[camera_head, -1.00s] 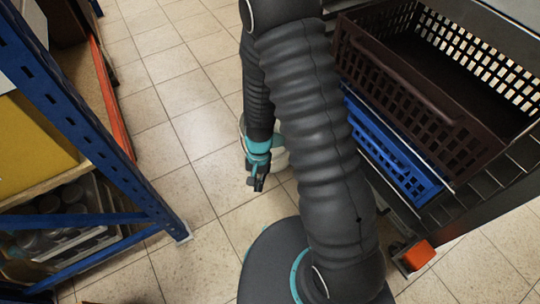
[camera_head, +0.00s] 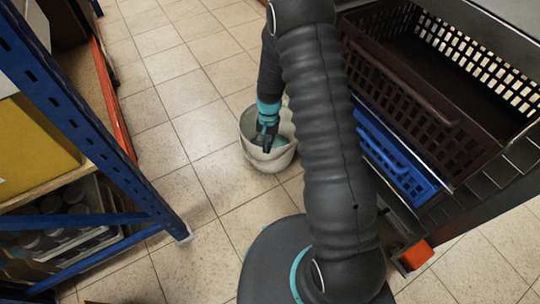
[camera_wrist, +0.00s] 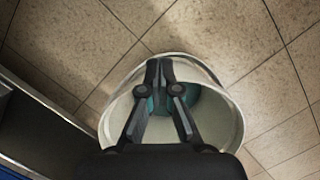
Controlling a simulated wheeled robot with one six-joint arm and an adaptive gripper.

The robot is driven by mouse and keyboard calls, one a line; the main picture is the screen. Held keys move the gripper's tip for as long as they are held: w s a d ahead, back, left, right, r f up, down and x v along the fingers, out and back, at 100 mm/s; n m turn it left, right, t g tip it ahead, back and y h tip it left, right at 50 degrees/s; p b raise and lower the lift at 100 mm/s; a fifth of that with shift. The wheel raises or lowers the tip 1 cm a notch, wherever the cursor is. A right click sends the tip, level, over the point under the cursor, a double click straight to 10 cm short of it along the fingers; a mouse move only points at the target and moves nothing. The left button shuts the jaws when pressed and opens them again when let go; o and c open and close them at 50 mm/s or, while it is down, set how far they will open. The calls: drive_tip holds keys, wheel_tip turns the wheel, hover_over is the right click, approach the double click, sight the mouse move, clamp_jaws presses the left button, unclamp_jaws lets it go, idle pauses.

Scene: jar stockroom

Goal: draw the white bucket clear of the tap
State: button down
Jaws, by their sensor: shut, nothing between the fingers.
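The white bucket (camera_head: 262,163) stands on the tiled floor in the middle of the head view, beside my arm. My gripper (camera_head: 266,148) is shut and empty, pointing down over the bucket's open mouth. In the wrist view the shut fingertips (camera_wrist: 159,64) lie across the far part of the bucket's rim, and the bucket wall (camera_wrist: 232,122) curves around them. Whether the fingers touch the bucket cannot be told. Something teal (camera_wrist: 190,104) shows inside the bucket behind the fingers. I cannot make out a tap in either view.
A blue-framed rack (camera_head: 120,178) with a yellow box (camera_head: 32,148) stands at the left. At the right, a dark brown crate (camera_head: 425,100) and a blue crate (camera_head: 395,158) sit on a metal rack. The tiled floor left of the bucket is clear.

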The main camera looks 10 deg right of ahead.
approach(270, 156)
drive_tip(key=f, duration=1.4)
drive_tip(key=shift+w+a, duration=0.2)
drive_tip(key=shift+w, duration=0.05)
